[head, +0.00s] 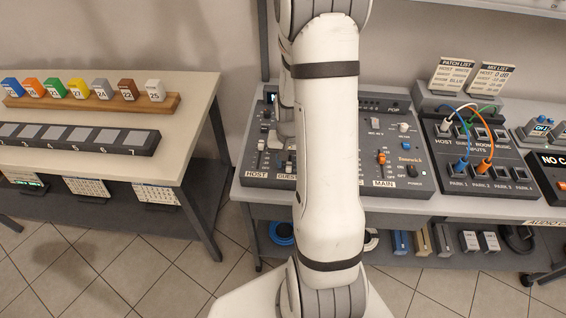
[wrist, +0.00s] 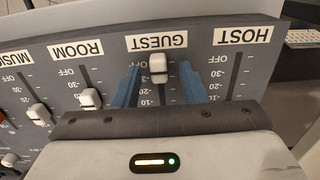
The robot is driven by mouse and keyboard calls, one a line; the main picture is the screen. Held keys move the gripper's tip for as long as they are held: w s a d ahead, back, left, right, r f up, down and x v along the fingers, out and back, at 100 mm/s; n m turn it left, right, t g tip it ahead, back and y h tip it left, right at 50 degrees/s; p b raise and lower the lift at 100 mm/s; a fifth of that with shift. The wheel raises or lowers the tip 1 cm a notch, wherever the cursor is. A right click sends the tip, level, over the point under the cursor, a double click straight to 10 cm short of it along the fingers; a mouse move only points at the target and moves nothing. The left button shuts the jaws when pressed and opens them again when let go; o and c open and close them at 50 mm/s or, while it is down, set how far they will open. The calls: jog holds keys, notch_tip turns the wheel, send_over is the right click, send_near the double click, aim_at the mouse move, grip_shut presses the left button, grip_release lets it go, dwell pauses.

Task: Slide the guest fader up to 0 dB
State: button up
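The guest fader's pale cap (wrist: 158,68) is in the wrist view, below the upside-down GUEST label (wrist: 156,42). It sits at the OFF end of its slot, roughly by the OFF and -30 marks. My gripper (wrist: 158,82) is open, with one blue finger on each side of the cap. Gaps show between the fingers and the cap. The 0 dB end of the slot is hidden under my gripper body.
The room fader cap (wrist: 90,97) and music fader cap (wrist: 38,115) lie left of my gripper. The HOST slot (wrist: 235,75) is close on the right; its cap is hidden. A patch box (head: 480,150) with cables stands right of the desk. A mix list card (head: 491,77) stands behind.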

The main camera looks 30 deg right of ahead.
jog(key=shift+f, duration=0.15)
grip_shut()
dwell(0.4)
